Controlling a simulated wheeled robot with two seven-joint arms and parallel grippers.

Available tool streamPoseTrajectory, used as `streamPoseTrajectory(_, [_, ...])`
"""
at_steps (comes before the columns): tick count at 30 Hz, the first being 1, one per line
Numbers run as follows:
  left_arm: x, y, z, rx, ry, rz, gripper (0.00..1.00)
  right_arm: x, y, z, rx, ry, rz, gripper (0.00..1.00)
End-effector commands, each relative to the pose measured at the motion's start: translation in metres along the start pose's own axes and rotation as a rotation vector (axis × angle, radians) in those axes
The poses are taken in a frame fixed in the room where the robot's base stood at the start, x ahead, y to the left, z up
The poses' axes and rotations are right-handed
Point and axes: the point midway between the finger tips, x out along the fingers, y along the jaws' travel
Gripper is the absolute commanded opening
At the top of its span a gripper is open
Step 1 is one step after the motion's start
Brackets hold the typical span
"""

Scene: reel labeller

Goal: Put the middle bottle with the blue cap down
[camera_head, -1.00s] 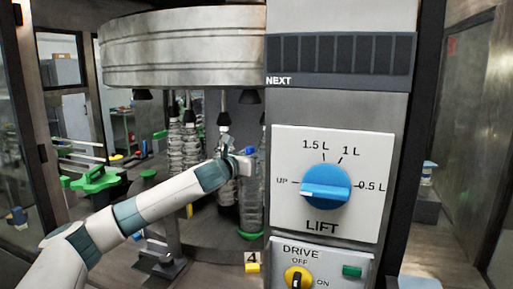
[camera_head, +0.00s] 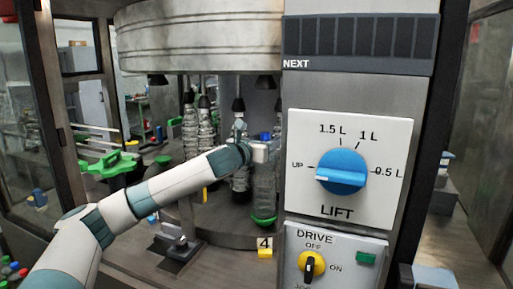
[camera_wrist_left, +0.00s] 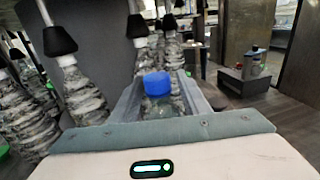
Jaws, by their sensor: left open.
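The bottle with the blue cap (camera_head: 265,136) is clear plastic and stands upright at the edge of the round machine table. Its body (camera_head: 265,190) shows below my gripper, with a green base piece (camera_head: 264,219) under it. My left gripper (camera_head: 263,152) is at the bottle's neck, just below the cap. In the left wrist view the blue cap (camera_wrist_left: 157,83) sits between the two fingers (camera_wrist_left: 158,100), which are open around the neck. My right gripper is in neither view.
Other bottles (camera_wrist_left: 85,90) hang under black heads to the left. A yellow tag marked 4 (camera_head: 264,246) is below.

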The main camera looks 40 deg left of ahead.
Motion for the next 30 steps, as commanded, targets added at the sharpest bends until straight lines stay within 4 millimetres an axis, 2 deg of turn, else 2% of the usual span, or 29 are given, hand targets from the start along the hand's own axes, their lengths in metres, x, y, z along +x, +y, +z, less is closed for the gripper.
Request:
streamPoseTrajectory(5, [-0.022,0.001,-0.003,0.003,-0.001,0.001,0.43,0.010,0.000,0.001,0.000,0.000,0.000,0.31])
streamPoseTrajectory(18, [-0.096,0.001,-0.002,0.002,0.000,0.002,0.43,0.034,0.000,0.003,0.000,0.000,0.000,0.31])
streamPoseTrajectory(24, [-0.110,0.000,-0.001,0.002,0.001,0.000,0.43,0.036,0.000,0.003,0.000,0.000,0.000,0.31])
streamPoseTrajectory(30, [-0.111,0.000,0.000,0.000,0.001,0.000,0.43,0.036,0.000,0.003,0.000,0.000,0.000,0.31])
